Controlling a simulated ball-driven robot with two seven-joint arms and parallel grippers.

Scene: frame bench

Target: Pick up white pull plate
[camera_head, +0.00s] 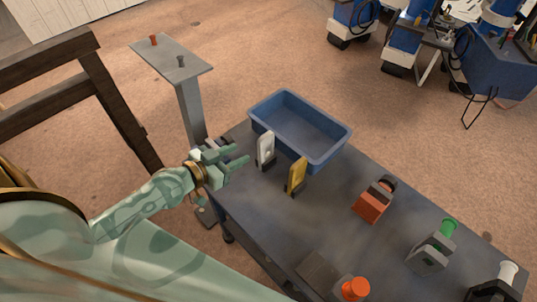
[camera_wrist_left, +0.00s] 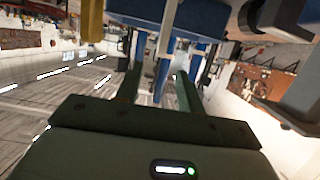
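The white pull plate (camera_head: 266,148) stands upright in a dark holder on the grey bench, in front of the blue bin. My left gripper (camera_head: 240,156) is open and empty just left of the plate, its fingers pointing towards it. In the left wrist view the white plate (camera_wrist_left: 167,42) shows as a narrow upright strip ahead, in line with the gap between the two green fingers (camera_wrist_left: 160,88). I see no contact between fingers and plate. My right gripper is not in view.
A yellow plate (camera_head: 298,174) stands close to the right of the white one. The blue bin (camera_head: 340,146) is behind both. Orange-red (camera_head: 370,206), green-topped (camera_head: 432,253) and white-topped (camera_head: 506,274) items stand further right. A grey post stand (camera_head: 172,60) rises behind my left gripper.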

